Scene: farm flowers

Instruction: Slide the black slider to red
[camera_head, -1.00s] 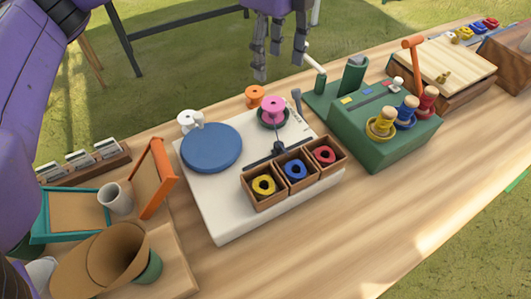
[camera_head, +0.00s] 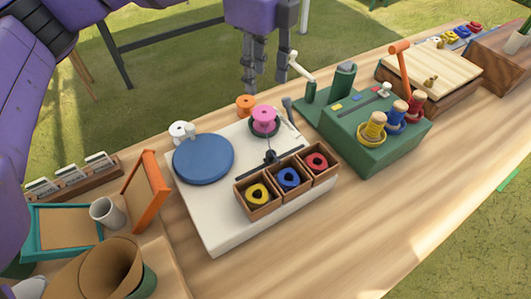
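The black slider (camera_head: 270,157) stands near the middle of a dark slot on the white turntable-like board (camera_head: 202,208). In front of the slot are three wooden compartments holding a yellow ring (camera_head: 257,194), a blue ring (camera_head: 289,177) and a red ring (camera_head: 317,161), from left to right. The slider is behind the gap between the yellow and blue compartments, to the left of red. My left gripper (camera_head: 265,87) hangs above and beyond the board's far edge, fingers apart, empty, not touching the slider. My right gripper is not in view.
A pink spool (camera_head: 264,120), an orange spool (camera_head: 245,104) and a blue disc (camera_head: 203,158) are around the slot's far side. A green box (camera_head: 372,147) with coloured spools stands right. A mug (camera_head: 106,213) and an orange frame (camera_head: 152,195) stand left. The front table strip is clear.

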